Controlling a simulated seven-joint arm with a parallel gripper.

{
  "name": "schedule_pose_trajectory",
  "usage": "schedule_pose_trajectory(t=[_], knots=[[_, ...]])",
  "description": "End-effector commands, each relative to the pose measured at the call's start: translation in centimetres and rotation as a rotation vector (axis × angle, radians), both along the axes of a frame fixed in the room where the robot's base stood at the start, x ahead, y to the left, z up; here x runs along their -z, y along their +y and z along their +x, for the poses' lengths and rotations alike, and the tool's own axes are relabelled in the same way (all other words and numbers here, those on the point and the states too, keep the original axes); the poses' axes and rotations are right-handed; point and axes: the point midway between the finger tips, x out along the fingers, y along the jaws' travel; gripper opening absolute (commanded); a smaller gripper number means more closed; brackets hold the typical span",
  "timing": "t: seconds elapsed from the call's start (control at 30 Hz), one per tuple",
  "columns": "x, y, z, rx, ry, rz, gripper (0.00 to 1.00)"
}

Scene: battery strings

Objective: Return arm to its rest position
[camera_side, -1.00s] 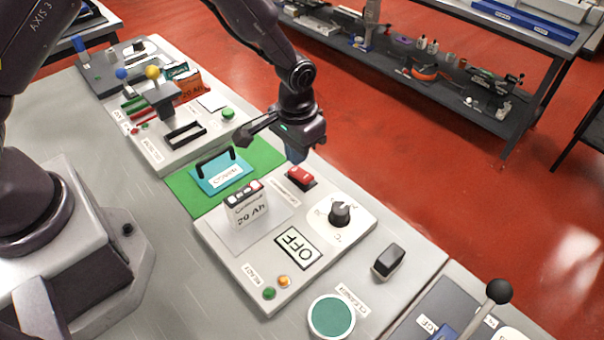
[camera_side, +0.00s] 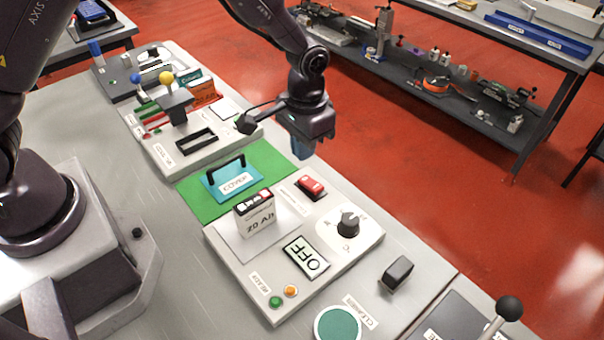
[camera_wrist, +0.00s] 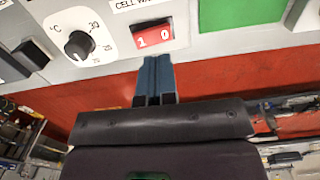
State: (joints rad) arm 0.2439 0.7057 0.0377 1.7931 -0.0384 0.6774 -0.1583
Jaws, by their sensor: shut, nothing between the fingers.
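My gripper (camera_side: 302,150) is shut and empty. In the side view it hangs in the air near the far edge of the bench, beyond the green mat (camera_side: 264,160) and the red rocker switch (camera_side: 312,187). In the wrist view its blue fingers (camera_wrist: 155,78) are together, pointing at the panel edge just below the red switch marked 1 and 0 (camera_wrist: 152,36). The white battery marked 20 Ah (camera_side: 258,218) stands upright on the near panel. The teal cover (camera_side: 231,183) with a black handle lies on the green mat.
The panel carries a black knob (camera_side: 348,223), an OFF display (camera_side: 306,258), and green and orange buttons. A black block (camera_side: 397,272) and a teal round pad (camera_side: 338,325) sit on the right. Another station (camera_side: 196,143) with coloured parts is at the back left. Red floor lies beyond the bench.

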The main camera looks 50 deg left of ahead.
Motion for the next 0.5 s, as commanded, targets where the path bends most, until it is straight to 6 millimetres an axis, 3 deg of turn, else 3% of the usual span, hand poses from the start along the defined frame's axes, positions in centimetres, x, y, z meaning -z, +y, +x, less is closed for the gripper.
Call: schedule_pose_trajectory(t=[0.07, 0.17, 0.5], knots=[[-0.1, 0.4, -2.0, 0.024, 0.051, 0.01, 0.0], [-2.8, 1.1, -3.7, 0.043, 0.054, 0.005, 0.0], [-14.1, 4.6, -10.6, 0.062, -0.075, -0.022, 0.0]])
